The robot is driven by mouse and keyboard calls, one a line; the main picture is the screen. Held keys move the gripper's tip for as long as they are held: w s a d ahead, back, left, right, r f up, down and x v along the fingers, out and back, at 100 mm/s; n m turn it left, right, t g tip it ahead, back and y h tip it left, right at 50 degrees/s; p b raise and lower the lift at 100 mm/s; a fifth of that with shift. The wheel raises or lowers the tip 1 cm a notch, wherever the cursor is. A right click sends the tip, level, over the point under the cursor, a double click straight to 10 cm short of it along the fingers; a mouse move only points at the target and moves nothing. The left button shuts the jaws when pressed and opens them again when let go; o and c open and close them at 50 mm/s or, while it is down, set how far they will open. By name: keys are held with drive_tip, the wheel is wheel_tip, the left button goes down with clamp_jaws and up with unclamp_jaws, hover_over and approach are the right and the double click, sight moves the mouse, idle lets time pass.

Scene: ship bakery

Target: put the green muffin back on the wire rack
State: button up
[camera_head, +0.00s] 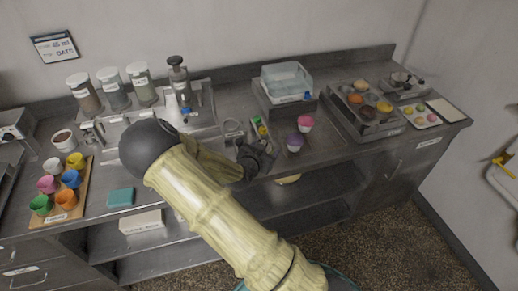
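My gripper (262,158) is a dark shape at the front of the counter, at the end of my bamboo-like arm. It is left of a purple-topped muffin (295,141) and a pink-topped muffin (305,123). Whether its fingers are open or hold something is too small and dark to tell. The two muffins stand upright on a dark flat tray or rack (326,140); I cannot make out wires. I cannot clearly identify a green muffin; one may be hidden by my gripper or arm. A small yellow and green object (259,127) lies just behind my gripper.
Coloured cups, one green (40,205), stand on a wooden board (76,211) at left. A teal cloth (121,197) lies nearby. Lidded jars (114,94) stand behind.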

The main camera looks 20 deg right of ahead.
drive_tip(key=shift+s+d+f+n+y, duration=0.2)
drive_tip(key=shift+d+f+n+y, duration=0.1)
drive_tip(key=shift+f, duration=0.1)
drive_tip(key=s+a+f+n+t+y, duration=0.3)
drive_tip(key=s+a+f+n+y, duration=0.1)
drive_tip(key=a+f+n+y, duration=0.3)
wheel_tip(320, 180, down, 2)
drive_tip(key=shift+s+a+f+n+y, duration=0.25)
drive_tip(key=shift+n+y, duration=0.15)
drive_tip(key=shift+y, duration=0.4)
drive_tip(key=shift+d, duration=0.1)
